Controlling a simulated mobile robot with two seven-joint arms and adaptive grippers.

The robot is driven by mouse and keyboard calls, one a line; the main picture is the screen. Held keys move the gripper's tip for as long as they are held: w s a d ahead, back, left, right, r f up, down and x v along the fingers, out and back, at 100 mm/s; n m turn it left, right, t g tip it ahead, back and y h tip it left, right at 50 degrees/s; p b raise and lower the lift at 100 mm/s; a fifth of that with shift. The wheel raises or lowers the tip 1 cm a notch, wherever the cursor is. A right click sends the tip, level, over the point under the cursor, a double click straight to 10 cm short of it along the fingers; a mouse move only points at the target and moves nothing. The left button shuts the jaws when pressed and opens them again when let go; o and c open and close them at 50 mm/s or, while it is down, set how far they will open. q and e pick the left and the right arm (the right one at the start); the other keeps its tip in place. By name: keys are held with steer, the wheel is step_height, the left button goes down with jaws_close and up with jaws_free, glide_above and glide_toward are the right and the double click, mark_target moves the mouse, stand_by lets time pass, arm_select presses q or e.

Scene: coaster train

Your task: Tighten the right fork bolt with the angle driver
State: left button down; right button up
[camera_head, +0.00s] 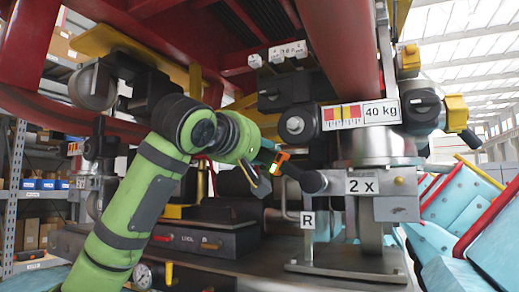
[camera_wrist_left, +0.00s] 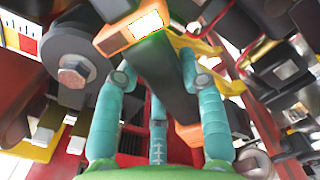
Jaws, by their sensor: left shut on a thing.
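My left gripper (camera_head: 262,172) is shut on the angle driver (camera_head: 280,162), a dark tool with an orange-framed lit display. In the left wrist view the teal fingers (camera_wrist_left: 158,105) close around the driver's dark body, and its display (camera_wrist_left: 130,33) shows at the top. The dark rounded end of the tool (camera_head: 312,182) lies by the metal block marked "2 x"; I cannot tell whether they touch. A hex bolt (camera_wrist_left: 74,70) on a round grey boss shows at left in the left wrist view. Whether it is the right fork bolt is unclear. My right gripper is out of view.
A "40 kg" label (camera_head: 381,112) with a coloured scale sits above the block (camera_head: 395,208). An "R" tag (camera_head: 307,220) hangs below. A red beam (camera_head: 345,45) crosses overhead. Shelves (camera_head: 20,190) stand at left and teal seats (camera_head: 490,235) at right. Space around the tool is tight.

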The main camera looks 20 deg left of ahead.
arm_select(q)
steer(key=shift+w+r+p, duration=0.3)
steer(key=shift+w+p, duration=0.15)
steer(key=shift+w, duration=0.25)
stand_by(1.1)
steer(key=shift+w+f, duration=0.1)
stand_by(1.0)
stand_by(0.5)
steer(key=shift+s+f+b, duration=0.1)
steer(key=shift+s+b, duration=0.2)
steer(key=shift+b, duration=0.2)
steer(key=shift+s+b, duration=0.95)
steer(key=shift+s, duration=0.95)
steer(key=shift+w, duration=0.1)
